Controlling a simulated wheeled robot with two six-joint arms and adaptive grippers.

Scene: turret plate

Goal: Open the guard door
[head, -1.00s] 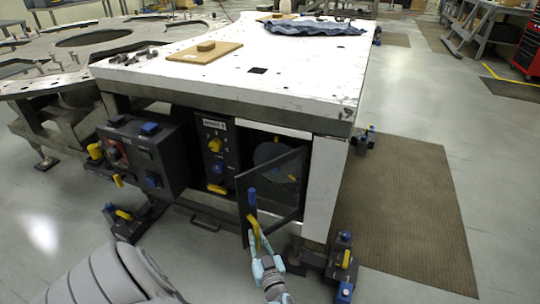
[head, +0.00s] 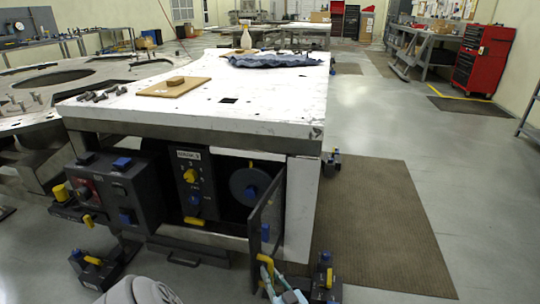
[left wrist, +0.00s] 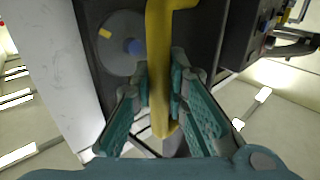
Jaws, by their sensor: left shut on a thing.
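The guard door (head: 262,215) is a dark framed mesh panel under the white table. It stands swung out from its opening, seen nearly edge-on in the head view. Its yellow handle (head: 266,262) is near the bottom of the head view and runs down the middle of the left wrist view (left wrist: 158,65). My left gripper (left wrist: 160,95) is shut on the yellow handle, with a teal finger on each side. In the head view only part of it shows (head: 283,294). Behind the door, a grey disc (head: 248,184) with a blue centre shows inside the opening. My right gripper is not in view.
A control panel (head: 188,165) with yellow and blue knobs is left of the opening, and a dark control box (head: 122,190) juts out further left. A table foot with blue and yellow parts (head: 326,280) stands close right of the door. A brown mat (head: 375,230) lies on the floor.

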